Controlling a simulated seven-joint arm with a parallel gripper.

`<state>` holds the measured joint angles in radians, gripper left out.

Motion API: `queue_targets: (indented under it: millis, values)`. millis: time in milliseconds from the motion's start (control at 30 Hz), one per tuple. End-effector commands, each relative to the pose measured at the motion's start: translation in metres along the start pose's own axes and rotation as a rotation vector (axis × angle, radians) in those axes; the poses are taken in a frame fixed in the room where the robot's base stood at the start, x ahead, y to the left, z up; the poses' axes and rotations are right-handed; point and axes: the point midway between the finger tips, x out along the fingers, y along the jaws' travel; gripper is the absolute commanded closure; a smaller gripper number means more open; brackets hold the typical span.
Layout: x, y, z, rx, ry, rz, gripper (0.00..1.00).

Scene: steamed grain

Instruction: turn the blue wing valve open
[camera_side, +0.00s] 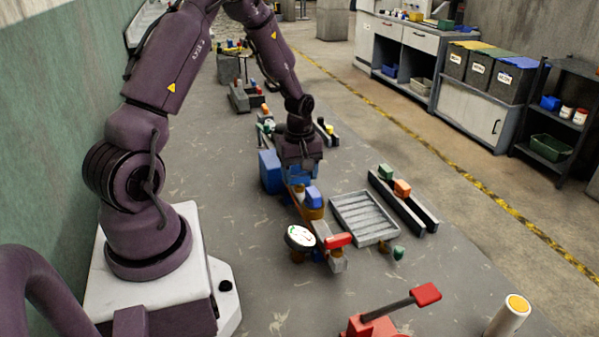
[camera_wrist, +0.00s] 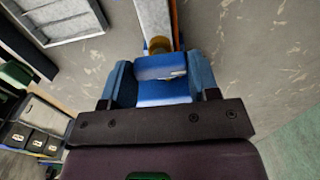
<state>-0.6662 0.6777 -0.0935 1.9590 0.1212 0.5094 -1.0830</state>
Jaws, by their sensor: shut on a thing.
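The blue wing valve (camera_wrist: 160,67) lies between the blue fingers of my gripper (camera_wrist: 161,82) in the wrist view. My gripper is shut on it, and a finger stands at each side. A brass-coloured part (camera_wrist: 158,45) shows just beyond the wing. In the side view my gripper (camera_side: 299,180) points down over the pipe assembly. A bright blue piece (camera_side: 313,195) there sits above a brass-coloured body (camera_side: 312,211); the fingers hide much of the grip. I cannot tell how far the valve is turned.
A white-faced gauge (camera_side: 300,237) and a red lever (camera_side: 339,240) are at the assembly's near end. A blue box (camera_side: 269,171) stands left of my gripper. A grey ribbed tray (camera_side: 364,217) lies to the right, beside a rail with green and orange blocks (camera_side: 402,187).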

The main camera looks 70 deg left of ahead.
Motion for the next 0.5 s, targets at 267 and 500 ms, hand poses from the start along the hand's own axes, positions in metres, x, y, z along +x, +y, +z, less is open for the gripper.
queue_targets:
  millis: [267,500]
  values:
    - [-0.0004,0.0004,0.0003,0.063,0.000,0.001,0.68]
    - [-0.0005,0.0005,0.0006,0.226,-0.001,0.000,0.68]
